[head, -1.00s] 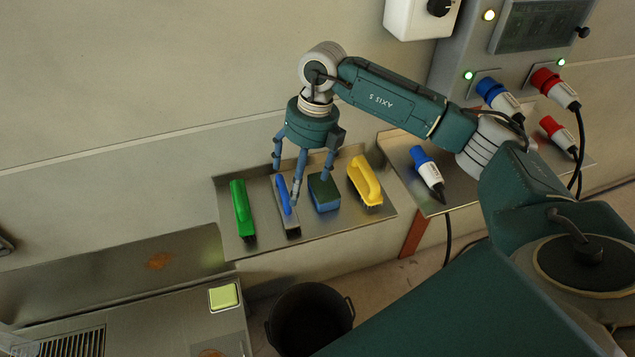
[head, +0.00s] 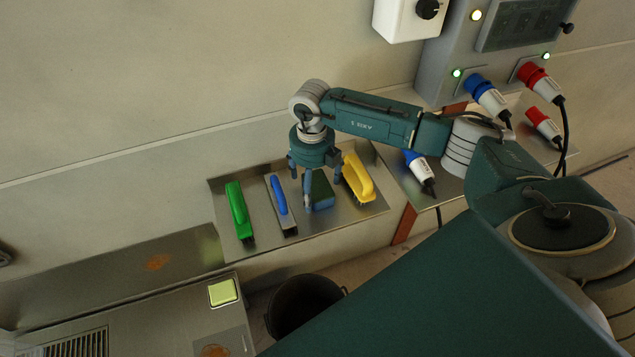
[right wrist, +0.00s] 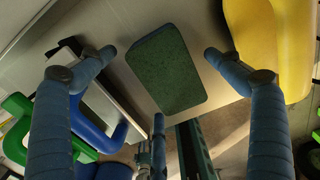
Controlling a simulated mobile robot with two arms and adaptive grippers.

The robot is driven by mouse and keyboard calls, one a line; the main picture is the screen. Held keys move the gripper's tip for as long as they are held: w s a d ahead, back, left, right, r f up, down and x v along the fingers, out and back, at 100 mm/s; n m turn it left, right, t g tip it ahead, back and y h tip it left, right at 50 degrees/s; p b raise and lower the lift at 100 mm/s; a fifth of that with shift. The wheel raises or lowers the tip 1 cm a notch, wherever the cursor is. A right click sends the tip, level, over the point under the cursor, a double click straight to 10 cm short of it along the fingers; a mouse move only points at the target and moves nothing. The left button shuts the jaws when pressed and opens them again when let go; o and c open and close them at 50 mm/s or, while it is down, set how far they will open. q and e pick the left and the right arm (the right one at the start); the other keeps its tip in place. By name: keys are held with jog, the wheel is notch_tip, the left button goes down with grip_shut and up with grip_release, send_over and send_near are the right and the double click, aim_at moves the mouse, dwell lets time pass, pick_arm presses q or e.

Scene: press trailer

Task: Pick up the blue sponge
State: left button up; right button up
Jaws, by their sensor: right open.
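The blue sponge (head: 322,188), with a green top face, lies on a metal shelf (head: 345,222). My right gripper (head: 312,182) is open above it, pointing down, and partly hides it in the head view. In the right wrist view the sponge (right wrist: 165,68) shows its green face and a thin blue edge. It lies between the spread fingertips of my right gripper (right wrist: 158,75), with gaps seen around it. I cannot tell how far the fingertips are above the shelf. My left gripper is not in view.
A dark bucket (head: 300,305) stands below the shelf. A loose blue plug (head: 418,170) lies farther right.

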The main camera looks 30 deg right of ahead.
aim_at(313, 185)
jog(key=shift+f, duration=0.35)
jog(key=shift+s, duration=0.1)
jog(key=c, duration=0.9)
jog(key=shift+o, duration=0.2)
jog(key=shift+r, duration=0.1)
jog(key=shift+r+b, duration=0.3)
jog(key=shift+r, duration=0.3)
jog(key=shift+r+b, duration=2.2)
jog(key=shift+r, duration=7.15)
jog(key=shift+o, duration=0.3)
